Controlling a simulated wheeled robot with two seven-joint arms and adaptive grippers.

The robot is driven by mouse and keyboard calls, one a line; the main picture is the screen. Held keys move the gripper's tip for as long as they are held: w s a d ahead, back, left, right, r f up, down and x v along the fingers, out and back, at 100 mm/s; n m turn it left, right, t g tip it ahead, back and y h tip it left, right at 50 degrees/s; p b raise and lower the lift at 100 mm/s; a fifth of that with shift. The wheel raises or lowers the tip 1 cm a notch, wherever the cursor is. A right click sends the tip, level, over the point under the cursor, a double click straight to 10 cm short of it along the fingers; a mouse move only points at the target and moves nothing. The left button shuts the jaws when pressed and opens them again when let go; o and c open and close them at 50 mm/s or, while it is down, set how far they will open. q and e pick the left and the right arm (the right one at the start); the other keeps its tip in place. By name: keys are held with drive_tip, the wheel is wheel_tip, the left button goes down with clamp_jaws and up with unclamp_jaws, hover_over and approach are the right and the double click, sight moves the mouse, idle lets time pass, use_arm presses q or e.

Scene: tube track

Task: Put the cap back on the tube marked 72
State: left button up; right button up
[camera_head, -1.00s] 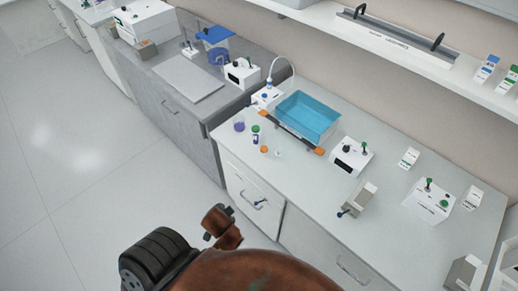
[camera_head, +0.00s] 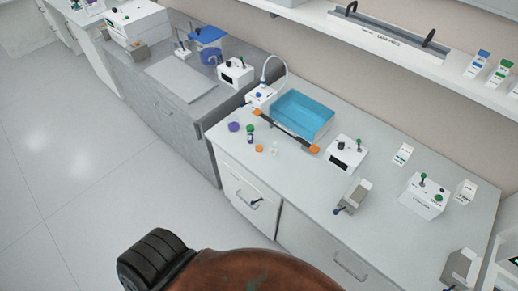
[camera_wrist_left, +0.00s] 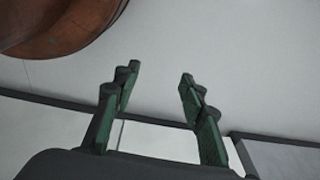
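Small tubes and caps are grouped near the front left of the white bench in the head view: a purple cap (camera_head: 234,127), a tube with a green top and dark body (camera_head: 250,134), an orange cap (camera_head: 259,148) and a small pale tube (camera_head: 274,149). No marking is legible, so I cannot tell which tube is 72. My left gripper (camera_wrist_left: 160,72) is open and empty in the left wrist view, its two green and black fingers well apart, away from the tubes. It is not visible in the head view. My right gripper is not in view.
A blue tray (camera_head: 301,116) stands behind the tubes, with a dark bar with orange ends (camera_head: 285,131) along its front. White devices (camera_head: 347,154) and a grey block (camera_head: 353,195) are to the right. A shelf (camera_head: 385,40) runs above. The bench front between is clear.

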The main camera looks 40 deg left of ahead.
use_arm(q)
drive_tip(key=s+f, duration=0.7)
drive_tip(key=s, duration=0.5)
drive_tip(key=shift+a+g, duration=0.2)
drive_tip(key=shift+g, duration=0.1)
drive_tip(key=shift+s, duration=0.1)
drive_tip(key=shift+c, duration=0.3)
